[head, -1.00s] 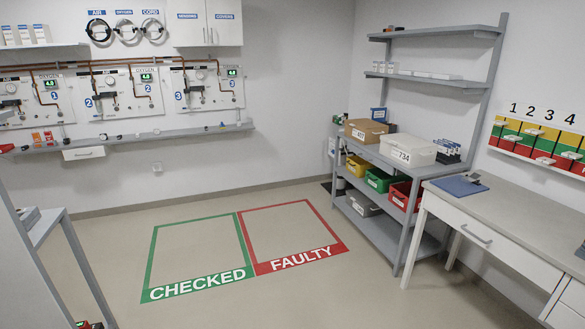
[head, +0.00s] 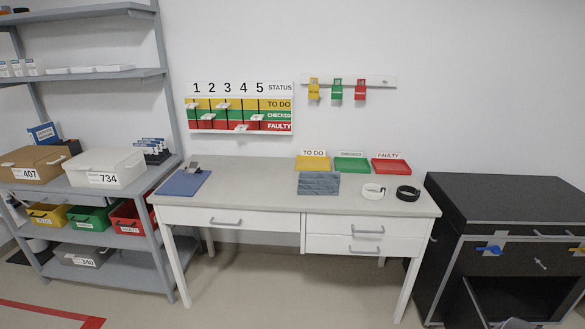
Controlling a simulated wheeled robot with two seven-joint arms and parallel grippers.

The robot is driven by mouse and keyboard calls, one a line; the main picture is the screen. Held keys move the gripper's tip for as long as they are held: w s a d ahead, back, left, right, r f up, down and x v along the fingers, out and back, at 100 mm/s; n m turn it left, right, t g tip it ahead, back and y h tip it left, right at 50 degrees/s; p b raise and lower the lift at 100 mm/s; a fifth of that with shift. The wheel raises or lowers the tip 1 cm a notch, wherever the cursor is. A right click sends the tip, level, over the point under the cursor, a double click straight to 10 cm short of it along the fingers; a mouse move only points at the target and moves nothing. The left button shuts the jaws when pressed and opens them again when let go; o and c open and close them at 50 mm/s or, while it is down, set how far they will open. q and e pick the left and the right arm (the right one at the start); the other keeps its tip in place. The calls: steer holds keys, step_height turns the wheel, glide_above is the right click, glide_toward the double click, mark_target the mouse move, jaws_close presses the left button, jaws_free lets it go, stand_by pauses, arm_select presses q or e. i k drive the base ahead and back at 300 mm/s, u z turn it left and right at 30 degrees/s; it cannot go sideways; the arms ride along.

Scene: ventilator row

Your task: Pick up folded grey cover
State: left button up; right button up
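A folded grey cover (head: 318,184) lies flat on the light grey desk top (head: 250,181), right of the middle. It is just in front of the yellow TO DO tray (head: 313,163). Its upper face looks blue-grey and creased. Neither of my grippers shows in the head view, so I cannot see what they hold.
A white coil (head: 373,191) and a black coil (head: 408,193) lie right of the cover. A blue clipboard (head: 183,183) lies at the desk's left. A shelf rack (head: 120,189) stands left, a black cabinet (head: 510,200) right. Floor in front is clear.

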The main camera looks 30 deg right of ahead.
mark_target(310, 183)
steer(key=z, duration=1)
steer(key=i, duration=1.15)
steer(key=z, duration=0.55)
